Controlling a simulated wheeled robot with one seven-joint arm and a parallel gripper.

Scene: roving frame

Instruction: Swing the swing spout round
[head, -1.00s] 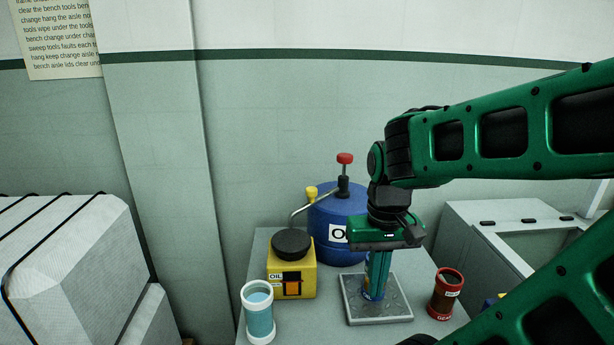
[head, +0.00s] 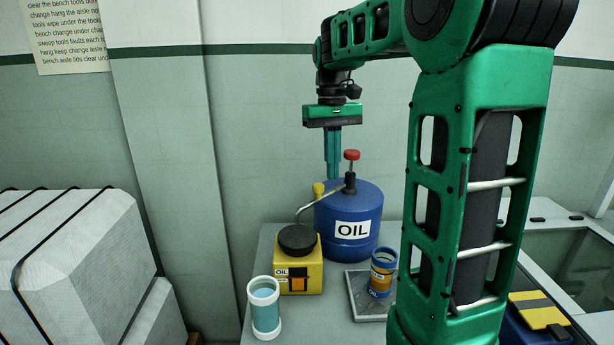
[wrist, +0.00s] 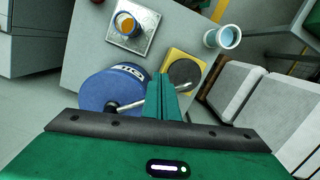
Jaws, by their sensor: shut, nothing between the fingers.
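The swing spout (head: 306,208) is a thin grey bent tube on top of the blue OIL drum (head: 330,222). It points left, its outer end over the yellow oil can (head: 312,275), and a yellow knob (head: 318,190) stands up on it. My gripper (head: 333,177) is shut and empty, pointing down, its fingertips close to the knob and left of the red-topped pump handle (head: 351,156). In the wrist view the fingers (wrist: 163,82) cover the middle of the spout (wrist: 132,105) and hide the knob. I cannot tell whether they touch.
A white-and-teal jar (head: 265,310) stands at the front left of the bench. Pale wrapped blocks (head: 80,255) stand left of the bench. My arm hides the right side.

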